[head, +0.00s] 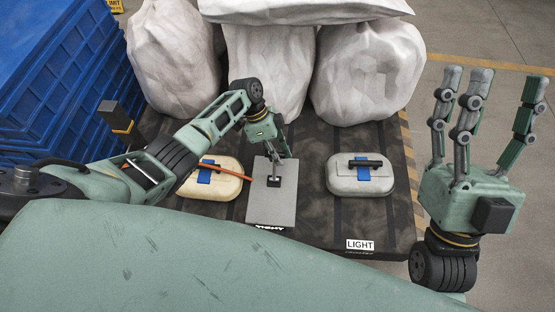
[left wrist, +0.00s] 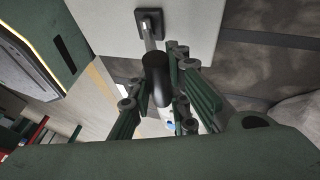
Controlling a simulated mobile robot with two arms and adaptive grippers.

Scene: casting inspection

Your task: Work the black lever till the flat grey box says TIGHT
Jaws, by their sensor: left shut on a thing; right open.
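The flat grey box (head: 270,205) lies on the dark mat in the middle of the head view. A small dark label (head: 270,229) at its front edge seems to read TIGHT, but it is small. The black lever (left wrist: 156,80) shows in the left wrist view, its grey stem rising from a black square base (left wrist: 150,20). My left gripper (head: 277,153) is shut around the lever's black grip, and its fingers hide most of the lever in the head view. My right gripper (head: 488,120) is open and empty, fingers up, at the far right.
A cream case (head: 228,189) lies left of the box, with an orange rod (head: 226,170) across it. A pale grey case (head: 345,185) with a black handle lies to the right. A LIGHT sign (head: 360,244) is at the front.

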